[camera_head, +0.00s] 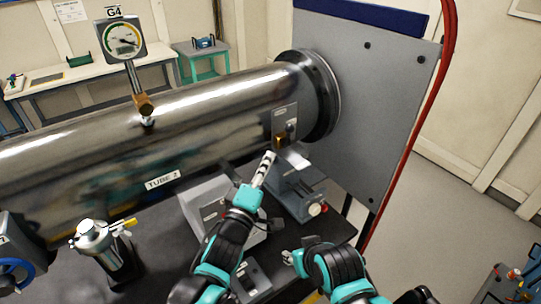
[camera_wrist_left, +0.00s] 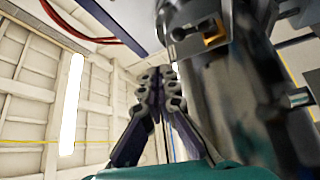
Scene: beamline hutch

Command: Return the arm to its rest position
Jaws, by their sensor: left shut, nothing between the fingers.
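My left arm reaches up from the bottom of the head view, with black links and teal joints. My left gripper (camera_head: 268,157) is shut and empty, just in front of the lower side of the steel tube marked TUBE 2 (camera_head: 190,115). It is close to a small plate with a brass-coloured part (camera_head: 280,141) near the tube's flanged end. In the left wrist view the closed fingers (camera_wrist_left: 160,75) point up beside the tube (camera_wrist_left: 245,100).
A dial gauge marked G4 (camera_head: 122,40) stands on the tube. A grey panel (camera_head: 375,90) with a red hose (camera_head: 428,95) is at right. Grey instruments (camera_head: 296,192) and a metal canister (camera_head: 100,243) stand on the dark bench. Open floor (camera_head: 440,220) lies at right.

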